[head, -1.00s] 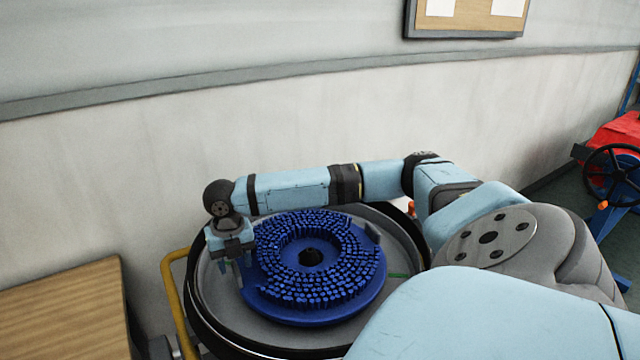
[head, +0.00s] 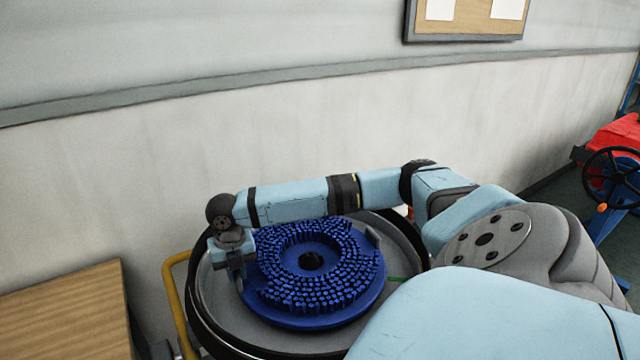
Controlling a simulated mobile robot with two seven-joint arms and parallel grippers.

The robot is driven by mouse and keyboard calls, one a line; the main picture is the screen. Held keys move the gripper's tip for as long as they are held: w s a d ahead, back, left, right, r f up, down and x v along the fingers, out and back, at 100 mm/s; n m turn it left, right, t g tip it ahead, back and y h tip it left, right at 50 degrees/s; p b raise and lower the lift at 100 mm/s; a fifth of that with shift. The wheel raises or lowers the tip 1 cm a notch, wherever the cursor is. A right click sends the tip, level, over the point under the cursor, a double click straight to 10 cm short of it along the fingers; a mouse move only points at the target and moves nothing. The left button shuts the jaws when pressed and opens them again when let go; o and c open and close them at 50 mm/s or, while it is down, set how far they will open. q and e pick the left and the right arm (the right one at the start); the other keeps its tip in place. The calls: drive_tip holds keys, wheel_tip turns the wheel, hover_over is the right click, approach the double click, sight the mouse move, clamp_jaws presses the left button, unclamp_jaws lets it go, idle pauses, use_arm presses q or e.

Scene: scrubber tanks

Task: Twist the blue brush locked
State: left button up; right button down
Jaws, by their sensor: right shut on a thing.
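The blue brush (head: 325,290) is a round disc with a ring of bristles and a dark hole in its middle. It lies bristles up on the grey round deck (head: 230,312) of the machine. My right gripper (head: 240,283) points down at the left edge of the brush and is shut on its rim; the exact contact is small and partly hidden. My right arm reaches across behind the brush and hides part of its far side. My left gripper is not in view.
A yellow bar (head: 172,300) runs along the machine's left side. A wooden table top (head: 65,310) stands at the lower left. The wall (head: 120,180) is close behind. A red machine with a black wheel (head: 612,178) stands at the far right.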

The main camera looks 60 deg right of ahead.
drive_tip(key=shift+w+d+r+m+p, duration=0.1)
drive_tip(key=shift+w+d+m+p, duration=0.45)
drive_tip(key=shift+p, duration=0.3)
drive_tip(key=shift+w+d+m+p, duration=0.25)
drive_tip(key=shift+w+m+p, duration=0.1)
drive_tip(key=shift+w, duration=0.1)
drive_tip(key=shift+d, duration=0.1)
drive_tip(key=shift+w+d+m+p, duration=0.4)
drive_tip(key=shift+w+d+p, duration=0.1)
drive_tip(key=shift+p, duration=0.25)
drive_tip(key=shift+w+d+m+p, duration=0.3)
drive_tip(key=shift+d+m+p, duration=0.1)
drive_tip(key=shift+d+p, duration=0.05)
drive_tip(key=shift+w+d, duration=0.1)
